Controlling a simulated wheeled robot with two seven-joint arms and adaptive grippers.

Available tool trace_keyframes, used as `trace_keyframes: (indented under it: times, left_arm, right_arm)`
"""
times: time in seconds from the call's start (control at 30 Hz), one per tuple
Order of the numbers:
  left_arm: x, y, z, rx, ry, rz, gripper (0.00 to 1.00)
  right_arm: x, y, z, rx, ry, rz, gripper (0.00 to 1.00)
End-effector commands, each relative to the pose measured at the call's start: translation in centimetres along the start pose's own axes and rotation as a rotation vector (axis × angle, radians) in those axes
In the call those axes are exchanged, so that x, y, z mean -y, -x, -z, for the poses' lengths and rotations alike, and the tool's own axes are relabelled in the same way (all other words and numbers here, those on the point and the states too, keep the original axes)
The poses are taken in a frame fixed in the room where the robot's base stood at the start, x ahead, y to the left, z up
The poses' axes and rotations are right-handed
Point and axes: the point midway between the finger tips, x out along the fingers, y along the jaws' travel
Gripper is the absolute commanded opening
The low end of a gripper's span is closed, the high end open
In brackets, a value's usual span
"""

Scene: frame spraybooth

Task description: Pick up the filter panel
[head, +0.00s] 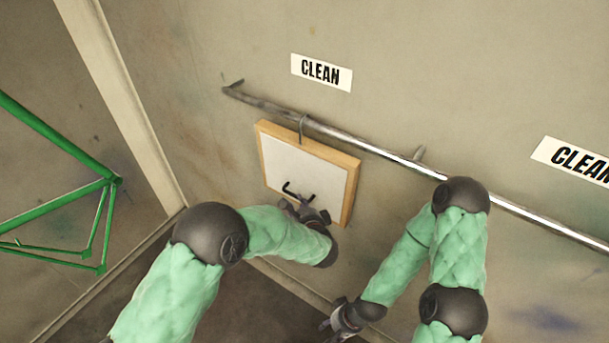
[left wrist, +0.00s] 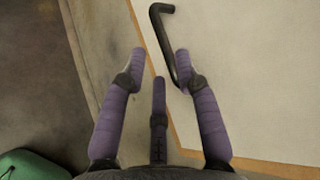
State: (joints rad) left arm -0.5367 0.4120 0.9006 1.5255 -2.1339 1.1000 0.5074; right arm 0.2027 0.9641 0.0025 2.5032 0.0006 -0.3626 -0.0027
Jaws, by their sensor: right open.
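The filter panel (head: 308,168) is a white square with a wooden frame. It hangs by a hook from the metal rail on the wall, slightly tilted in the picture. A black bar handle (head: 297,190) is on its face; the handle also shows in the left wrist view (left wrist: 164,40). My left gripper (head: 300,200) is at the panel's lower part, by the handle. In the left wrist view its purple fingers (left wrist: 160,58) are spread, with the handle close to the right finger; contact is unclear. My right gripper (head: 335,322) is low, below the panel, open and empty.
The metal rail (head: 385,152) runs along the wall past two CLEAN signs (head: 321,72). A green tube frame (head: 75,195) stands at the left. The rail right of the panel holds nothing visible. My right arm crosses in front of it.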

Motion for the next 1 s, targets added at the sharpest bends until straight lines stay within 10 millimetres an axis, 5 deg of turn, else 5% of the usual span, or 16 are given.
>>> trace_keyframes:
  times: [0.5, 0.77, 0.9, 1.0]
  left_arm:
    - [0.2, -5.2, -0.1, 0.001, 0.000, -0.003, 0.32]
    - [0.3, -5.5, -0.1, 0.001, 0.000, -0.002, 0.32]
    - [0.3, -5.5, -0.1, 0.000, 0.000, -0.002, 0.01]
    - [0.3, -5.5, -0.1, 0.000, 0.000, -0.002, 0.00]
  right_arm:
    - [0.2, 0.7, 0.0, 0.000, 0.000, 0.000, 0.46]
    - [0.2, 0.7, 0.0, 0.000, 0.000, 0.000, 0.46]
    - [0.2, 0.7, 0.0, 0.000, 0.000, 0.000, 0.46]
    - [0.2, 0.7, 0.0, 0.000, 0.000, 0.000, 0.46]
